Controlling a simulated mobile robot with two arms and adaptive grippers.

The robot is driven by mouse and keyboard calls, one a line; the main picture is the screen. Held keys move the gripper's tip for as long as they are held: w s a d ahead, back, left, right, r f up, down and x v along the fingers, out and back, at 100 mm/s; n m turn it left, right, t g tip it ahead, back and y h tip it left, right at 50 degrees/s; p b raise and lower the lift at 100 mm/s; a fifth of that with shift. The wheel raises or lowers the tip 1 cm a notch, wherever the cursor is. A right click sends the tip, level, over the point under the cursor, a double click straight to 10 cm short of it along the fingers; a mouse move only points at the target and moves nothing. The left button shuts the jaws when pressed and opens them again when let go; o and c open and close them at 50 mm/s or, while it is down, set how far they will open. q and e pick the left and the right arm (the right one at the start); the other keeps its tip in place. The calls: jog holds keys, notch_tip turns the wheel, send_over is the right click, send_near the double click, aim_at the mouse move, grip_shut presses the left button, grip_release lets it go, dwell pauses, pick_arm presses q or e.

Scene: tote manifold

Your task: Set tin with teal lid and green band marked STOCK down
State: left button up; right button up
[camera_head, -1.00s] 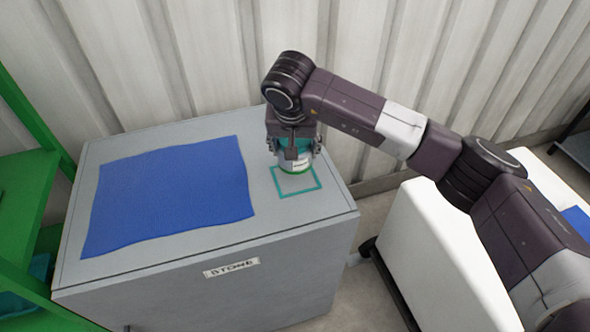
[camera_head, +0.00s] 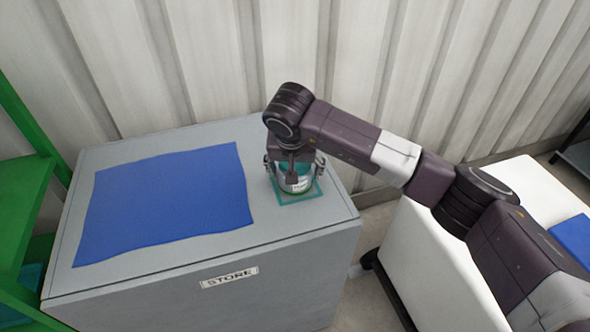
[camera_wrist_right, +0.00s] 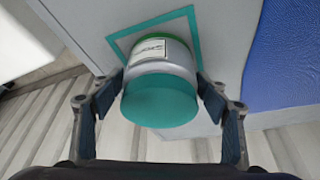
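The tin with a teal lid and green band (camera_head: 297,184) stands upright at the right end of the grey cabinet top (camera_head: 200,245), inside the teal square outline (camera_head: 318,196). Its base appears to be on the surface. In the right wrist view the tin's teal lid (camera_wrist_right: 160,100) faces the camera; its white label is too small to read surely. My right gripper (camera_head: 295,166) comes from above with one finger on each side of the tin. In the wrist view both fingers (camera_wrist_right: 161,82) appear to touch its sides. My left gripper is not in view.
A blue cloth (camera_head: 165,200) covers the left and middle of the cabinet top. A STORE label (camera_head: 230,277) is on its front. A corrugated wall (camera_head: 180,60) stands behind. A green rack (camera_head: 20,200) is at left, a white surface (camera_head: 425,245) at right.

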jog(key=shift+r, duration=0.1)
jog(key=shift+r, duration=0.2)
jog(key=b+v, duration=0.1)
jog(key=v, duration=1)
jog(key=shift+s+r, duration=0.15)
jog(key=shift+r, duration=0.2)
